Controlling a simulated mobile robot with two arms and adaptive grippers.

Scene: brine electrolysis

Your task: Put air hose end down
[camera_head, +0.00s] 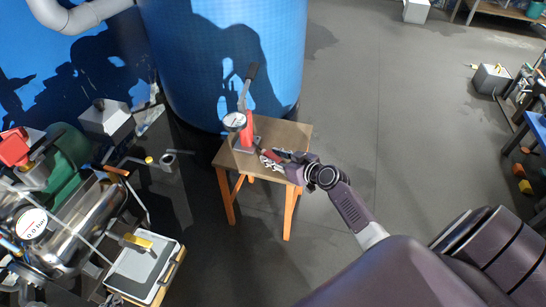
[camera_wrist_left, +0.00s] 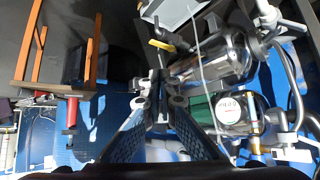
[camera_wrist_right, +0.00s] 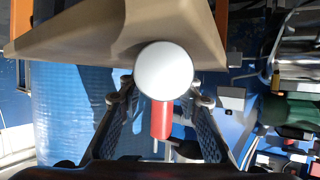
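My right gripper (camera_head: 268,160) is over the small wooden table (camera_head: 290,135), beside a red hand pump (camera_head: 249,130) with a round gauge (camera_head: 235,121). In the right wrist view its fingers (camera_wrist_right: 163,92) are apart. A blank white disk (camera_wrist_right: 163,70) and the red pump body (camera_wrist_right: 160,122) show between them. I cannot tell whether the disk touches the fingers. In the left wrist view my left gripper (camera_wrist_left: 163,101) has its fingertips close together; a small dark and metallic part shows at them, unclear whether held. I cannot pick out the air hose end in any view.
A large blue tank (camera_head: 220,60) stands behind the table. Metal vessel equipment (camera_head: 70,225) with a digital gauge (camera_head: 31,223) crowds the left. A white-topped box (camera_head: 145,265) stands at the lower left. The grey floor (camera_head: 400,110) right of the table is clear.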

